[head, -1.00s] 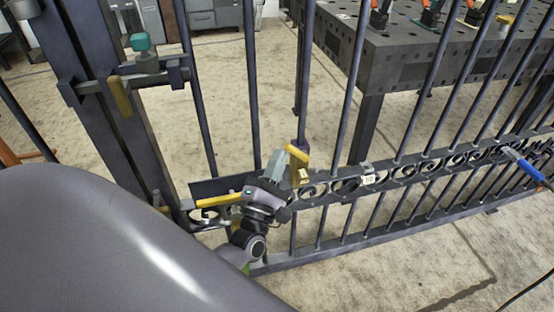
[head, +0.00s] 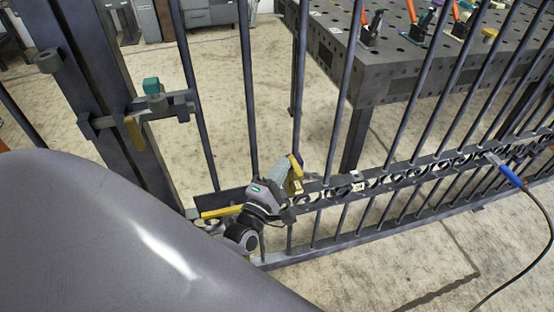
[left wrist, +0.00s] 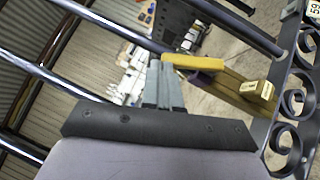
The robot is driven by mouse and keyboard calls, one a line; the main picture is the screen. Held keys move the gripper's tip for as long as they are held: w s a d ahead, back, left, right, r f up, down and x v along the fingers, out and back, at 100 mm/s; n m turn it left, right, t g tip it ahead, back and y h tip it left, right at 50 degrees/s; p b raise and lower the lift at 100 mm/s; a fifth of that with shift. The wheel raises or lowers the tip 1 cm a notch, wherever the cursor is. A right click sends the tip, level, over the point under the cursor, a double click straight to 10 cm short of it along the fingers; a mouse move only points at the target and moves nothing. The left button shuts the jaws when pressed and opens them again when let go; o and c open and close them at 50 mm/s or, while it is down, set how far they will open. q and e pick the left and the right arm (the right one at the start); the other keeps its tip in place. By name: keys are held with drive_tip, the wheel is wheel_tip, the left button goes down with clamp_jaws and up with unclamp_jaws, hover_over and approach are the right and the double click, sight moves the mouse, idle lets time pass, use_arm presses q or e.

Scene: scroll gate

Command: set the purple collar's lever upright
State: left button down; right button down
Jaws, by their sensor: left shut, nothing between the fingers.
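The purple collar (left wrist: 206,76) shows as a small purple patch under its yellow lever (left wrist: 195,62) in the left wrist view. The lever also shows in the head view (head: 295,166), slanting steeply beside my gripper; I cannot tell if it is fully upright. A brass block with a pale tag (left wrist: 260,91) sits below the lever, by the gate's scroll band. My left gripper (head: 284,170) is shut and empty. Its fingertips (left wrist: 156,66) appear close beside the lever's end; contact is unclear. In the head view the collar is mostly hidden. My right gripper is out of view.
The gate's bars and scroll band (head: 400,178) run rightward. A latch with a teal knob (head: 151,86) is on the left post. A yellow bar (head: 222,211) lies low on the gate. A blue-handled tool (head: 508,172) with a cable is at right. A dark table (head: 400,75) stands behind.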

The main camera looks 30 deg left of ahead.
use_arm(q)
drive_tip(key=m+p, duration=0.1)
drive_tip(key=w+d+r+m+g+p, duration=0.1)
drive_tip(key=p, duration=0.1)
drive_tip(key=shift+w+d+r+g+h, duration=0.15)
drive_tip(key=shift+w+r+g+h, duration=0.15)
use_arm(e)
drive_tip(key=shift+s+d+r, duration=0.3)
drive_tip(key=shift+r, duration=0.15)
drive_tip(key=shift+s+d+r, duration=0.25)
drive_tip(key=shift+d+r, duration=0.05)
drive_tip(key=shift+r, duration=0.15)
use_arm(q)
drive_tip(key=shift+d, duration=0.1)
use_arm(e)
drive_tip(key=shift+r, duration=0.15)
